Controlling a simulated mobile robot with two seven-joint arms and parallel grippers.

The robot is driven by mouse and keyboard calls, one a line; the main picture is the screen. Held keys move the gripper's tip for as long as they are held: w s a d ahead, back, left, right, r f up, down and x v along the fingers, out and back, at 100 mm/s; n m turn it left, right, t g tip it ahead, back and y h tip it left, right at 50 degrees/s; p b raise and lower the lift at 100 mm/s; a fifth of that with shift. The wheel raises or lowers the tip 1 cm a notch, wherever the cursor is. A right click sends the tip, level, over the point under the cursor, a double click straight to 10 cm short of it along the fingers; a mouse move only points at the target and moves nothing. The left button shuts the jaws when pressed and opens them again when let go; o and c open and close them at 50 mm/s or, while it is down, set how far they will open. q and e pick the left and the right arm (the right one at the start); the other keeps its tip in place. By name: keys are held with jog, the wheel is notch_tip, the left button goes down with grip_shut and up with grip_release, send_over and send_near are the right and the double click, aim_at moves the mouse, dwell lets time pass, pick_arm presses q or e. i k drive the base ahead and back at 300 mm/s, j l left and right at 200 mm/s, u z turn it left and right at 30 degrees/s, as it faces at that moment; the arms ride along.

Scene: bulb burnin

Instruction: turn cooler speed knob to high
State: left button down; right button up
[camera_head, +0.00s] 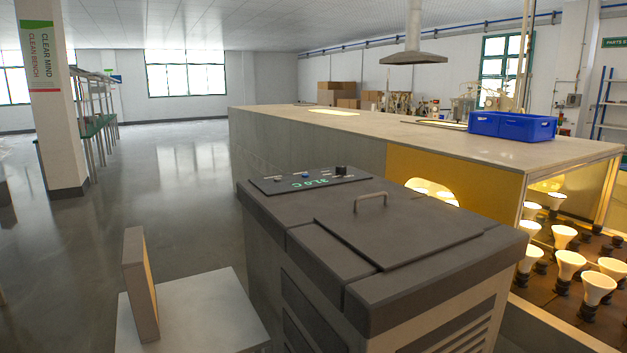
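The cooler (300,228) is a dark grey box in the centre foreground, with a lid (395,228) and a metal handle (371,199) on top. At its far top edge lies a black control panel (275,186) with a green display (310,183) reading about 32.0 C. A black knob (341,170) stands at the panel's right end, and a small blue control (306,174) sits near its middle. The knob's pointer and speed marks are too small to read. Neither of my grippers is in view.
A long bench (390,130) runs behind the cooler, carrying a blue bin (512,126). Lit bulbs (570,264) stand in a rack at right. A pale platform (200,312) with an upright board (140,285) is at lower left. The floor at left is open, past a pillar (50,120).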

aim_at(339, 169)
jog(key=u, duration=0.4)
jog(key=i+j+u, duration=0.1)
jog(key=j, duration=0.35)
jog(key=i+j+u, duration=0.15)
jog(key=j, duration=0.25)
jog(key=i+j+u, duration=0.25)
jog(key=j, duration=0.2)
jog(key=i+j+u, duration=0.25)
jog(key=i+j, duration=0.2)
jog(key=i, duration=0.2)
jog(key=i+j+u, duration=0.15)
jog(key=i+j, duration=0.3)
jog(key=i, duration=0.3)
jog(key=i+j+z, duration=0.1)
jog(key=i+z, duration=0.3)
jog(key=i, duration=0.95)
jog(key=i+z, duration=0.35)
jog(key=i, duration=0.25)
jog(key=i+j+z, duration=0.2)
jog(key=i+z, duration=0.15)
jog(key=i, duration=0.25)
jog(key=i+l+z, duration=0.1)
jog(key=i+z, duration=0.4)
jog(key=i+j+z, duration=0.15)
jog(key=i+z, duration=0.35)
jog(key=i, duration=0.1)
